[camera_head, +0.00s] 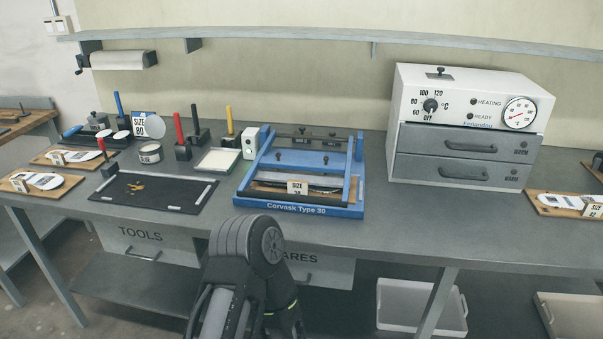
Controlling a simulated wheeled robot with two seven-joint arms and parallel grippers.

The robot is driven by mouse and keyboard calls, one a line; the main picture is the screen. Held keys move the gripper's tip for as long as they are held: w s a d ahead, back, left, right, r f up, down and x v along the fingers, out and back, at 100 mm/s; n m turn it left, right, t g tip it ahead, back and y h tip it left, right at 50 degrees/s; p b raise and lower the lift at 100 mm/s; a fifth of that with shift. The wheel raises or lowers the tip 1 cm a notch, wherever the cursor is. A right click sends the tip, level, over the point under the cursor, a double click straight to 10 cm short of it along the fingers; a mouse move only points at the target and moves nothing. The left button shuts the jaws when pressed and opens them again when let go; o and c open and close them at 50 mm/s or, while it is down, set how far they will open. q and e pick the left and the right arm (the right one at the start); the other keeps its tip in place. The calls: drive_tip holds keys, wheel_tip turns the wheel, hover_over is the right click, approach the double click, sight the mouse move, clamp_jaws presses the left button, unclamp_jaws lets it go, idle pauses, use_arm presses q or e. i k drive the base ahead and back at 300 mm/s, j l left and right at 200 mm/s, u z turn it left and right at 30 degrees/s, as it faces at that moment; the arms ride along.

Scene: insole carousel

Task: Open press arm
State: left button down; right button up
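The blue press (335,211), marked "Corvask Type 30", stands near the front edge of the bench, at the middle of the camera_head view. Its press arm is a blue frame with two side bars (253,162) and a dark crossbar (285,196) along the front. The frame lies low over the press bed, and a dark flat piece shows between the bars. A black arm link of mine (250,245) rises in front of the bench, below the press. Neither gripper shows.
A white oven (420,125) with two grey drawers stands right of the press. Left are a black mat (150,190), a white tray (217,160) and several upright coloured handles. Insole boards (40,184) lie at the left end. A shelf (330,38) runs above the bench.

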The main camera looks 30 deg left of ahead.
sight(261, 160)
drive_tip(key=l+u, duration=0.1)
drive_tip(key=u, duration=0.35)
drive_tip(key=l+u, duration=0.15)
drive_tip(key=u, duration=0.25)
drive_tip(key=i+l+u, duration=0.1)
drive_tip(key=u, duration=0.35)
drive_tip(key=l+u, duration=0.15)
drive_tip(key=u, duration=0.25)
